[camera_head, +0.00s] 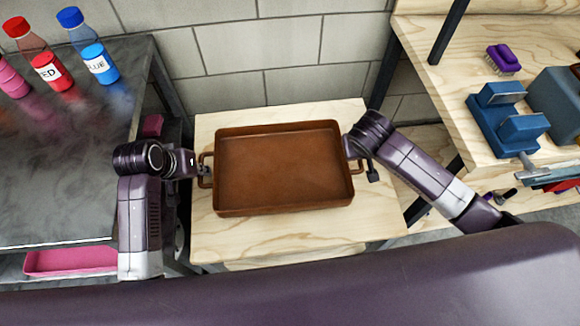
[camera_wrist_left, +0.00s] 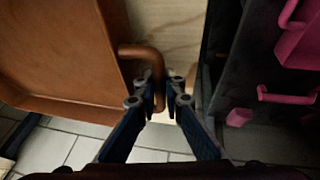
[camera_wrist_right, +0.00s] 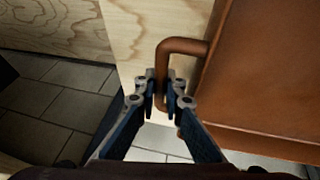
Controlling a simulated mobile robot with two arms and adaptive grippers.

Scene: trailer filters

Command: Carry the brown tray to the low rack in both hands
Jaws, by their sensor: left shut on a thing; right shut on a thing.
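The brown tray (camera_head: 283,170) is empty and looks level over the low wooden rack (camera_head: 300,243); I cannot tell whether it rests on the wood or hangs just above it. My left gripper (camera_head: 204,171) is shut on the tray's left handle, which shows between its fingers in the left wrist view (camera_wrist_left: 158,85). My right gripper (camera_head: 360,165) is shut on the right handle, seen in the right wrist view (camera_wrist_right: 160,75).
A dark metal table (camera_head: 70,170) at the left holds a red bottle (camera_head: 50,70), a blue bottle (camera_head: 95,60) and pink items. A pink tray (camera_head: 70,261) is below it. A wooden bench (camera_head: 450,90) at the right bears a purple brush (camera_head: 503,59) and a blue vise (camera_head: 505,120). A block wall is behind.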

